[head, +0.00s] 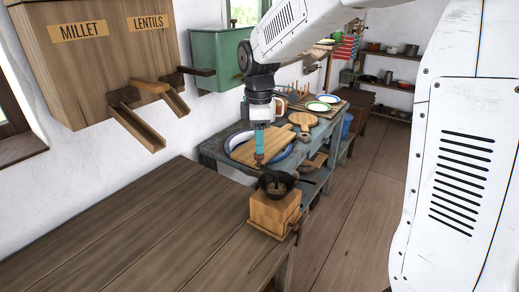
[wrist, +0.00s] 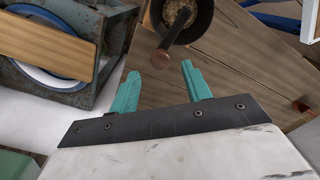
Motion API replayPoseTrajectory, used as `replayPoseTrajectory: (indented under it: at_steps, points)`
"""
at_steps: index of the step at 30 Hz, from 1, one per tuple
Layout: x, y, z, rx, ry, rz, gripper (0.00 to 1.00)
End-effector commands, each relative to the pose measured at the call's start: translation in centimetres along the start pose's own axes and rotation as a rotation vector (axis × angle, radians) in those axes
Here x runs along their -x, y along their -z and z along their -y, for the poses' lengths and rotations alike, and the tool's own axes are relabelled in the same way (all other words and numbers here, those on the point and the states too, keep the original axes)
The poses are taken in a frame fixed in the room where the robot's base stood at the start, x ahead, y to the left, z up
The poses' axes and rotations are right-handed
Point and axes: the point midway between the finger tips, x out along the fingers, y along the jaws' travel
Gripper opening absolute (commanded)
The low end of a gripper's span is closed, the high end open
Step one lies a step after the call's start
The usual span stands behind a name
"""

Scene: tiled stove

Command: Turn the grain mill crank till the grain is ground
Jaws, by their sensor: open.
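The grain mill (head: 272,212) is a light wooden box at the near table's right corner, with a dark round hopper (head: 277,182) on top. In the wrist view the hopper (wrist: 203,22) holds pale grain. The crank is a dark arm across the hopper, ending in a brown knob (wrist: 160,59). My gripper (head: 259,158) points down above the mill, slightly left of the hopper. Its teal fingers are spread in the wrist view (wrist: 159,75), with the knob just beyond and between their tips. I cannot tell whether they touch it. Nothing is held.
The wooden table (head: 130,225) is clear left of the mill. Behind stands a blue-grey bench (head: 213,149) with a blue-rimmed dish, boards and plates. A wall dispenser (head: 100,50) marked MILLET and LENTILS hangs at left, beside a green box (head: 217,62). The plank floor (head: 350,200) is open at right.

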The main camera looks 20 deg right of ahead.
Motion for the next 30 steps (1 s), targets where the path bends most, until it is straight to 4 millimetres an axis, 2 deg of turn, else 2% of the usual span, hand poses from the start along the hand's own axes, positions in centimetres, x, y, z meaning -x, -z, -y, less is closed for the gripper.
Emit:
replayPoseTrajectory:
  at_steps: [3, 7, 17, 18, 21, 23, 30]
  points:
    - [-1.9, -0.1, 0.0, -0.001, 0.002, 0.001, 0.48]
    - [-3.2, -0.1, 0.1, -0.002, 0.002, 0.001, 0.48]
    - [-3.7, 0.0, 0.1, -0.001, 0.0, 0.0, 0.48]
    - [-3.7, 0.0, 0.1, -0.001, 0.0, 0.0, 0.43]
    - [-3.7, 0.0, 0.1, -0.001, 0.0, 0.0, 0.15]
    - [-3.7, 0.0, 0.1, -0.001, 0.0, 0.0, 0.0]
    - [-3.7, 0.0, 0.0, -0.012, -0.001, 0.0, 0.0]
